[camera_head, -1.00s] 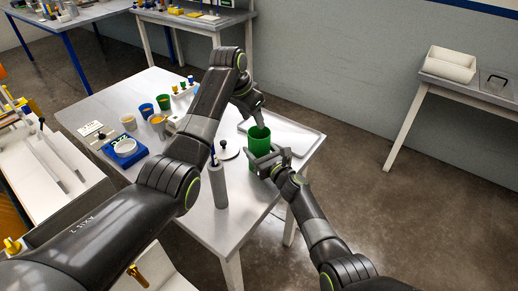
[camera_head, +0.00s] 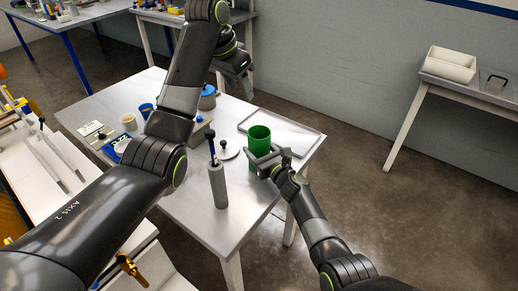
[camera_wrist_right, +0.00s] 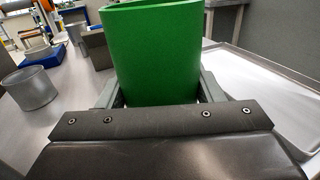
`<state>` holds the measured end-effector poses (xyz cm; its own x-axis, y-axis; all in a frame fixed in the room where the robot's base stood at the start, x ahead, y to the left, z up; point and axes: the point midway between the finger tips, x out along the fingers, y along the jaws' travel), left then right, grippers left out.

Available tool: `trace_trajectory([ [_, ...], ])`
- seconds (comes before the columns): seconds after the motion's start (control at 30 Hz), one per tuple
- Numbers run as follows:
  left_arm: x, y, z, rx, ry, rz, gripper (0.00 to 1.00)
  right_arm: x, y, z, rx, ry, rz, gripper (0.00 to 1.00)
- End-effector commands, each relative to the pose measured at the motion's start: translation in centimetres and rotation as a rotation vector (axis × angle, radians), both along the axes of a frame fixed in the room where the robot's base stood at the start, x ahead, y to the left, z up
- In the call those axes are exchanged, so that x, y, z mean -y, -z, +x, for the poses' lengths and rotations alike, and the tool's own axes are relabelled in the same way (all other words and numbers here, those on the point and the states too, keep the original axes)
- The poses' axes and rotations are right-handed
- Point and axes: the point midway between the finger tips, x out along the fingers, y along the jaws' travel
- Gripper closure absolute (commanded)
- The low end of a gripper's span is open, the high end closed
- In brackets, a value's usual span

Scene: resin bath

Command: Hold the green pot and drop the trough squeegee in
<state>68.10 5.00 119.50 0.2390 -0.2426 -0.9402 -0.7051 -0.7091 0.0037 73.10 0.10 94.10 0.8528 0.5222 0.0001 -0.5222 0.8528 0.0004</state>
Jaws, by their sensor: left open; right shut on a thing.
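The green pot (camera_head: 259,137) is upright near the table's right edge; it also fills the top of the right wrist view (camera_wrist_right: 155,50). My right gripper (camera_head: 268,161) is shut on it from the near side. Its base is hidden by the gripper. I see nothing standing above the pot's rim, and its floor is out of sight. My left gripper (camera_head: 244,87) is open, up and left of the pot, apart from it, and looks empty.
A shallow grey tray (camera_head: 310,145) lies behind the pot. Cups and a blue item stand farther left, partly behind my left arm. The table's front right is clear.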

Motion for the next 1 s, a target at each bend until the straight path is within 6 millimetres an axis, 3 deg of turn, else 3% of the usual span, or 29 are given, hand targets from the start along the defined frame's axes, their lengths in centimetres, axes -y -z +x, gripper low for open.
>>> trace_trajectory([
  [0.23, 0.0, -0.1, 0.0, 0.0, 0.0, 0.0, 0.55, 0.0, -0.1, 0.0, 0.001, 0.0, 0.001, 0.54],
  [0.27, 0.0, -0.1, 0.0, 0.0, 0.0, 0.0, 0.55, 0.0, -0.1, 0.0, 0.001, 0.0, 0.001, 0.39],
  [0.47, 0.0, -0.1, 0.0, 0.0, 0.0, 0.0, 0.55, 0.0, 0.0, 0.0, 0.001, 0.0, 0.001, 0.14],
  [1.0, 0.0, -0.1, 0.0, 0.0, 0.0, 0.0, 0.55, 0.7, 0.1, -1.2, 0.003, -0.001, 0.002, 0.14],
])
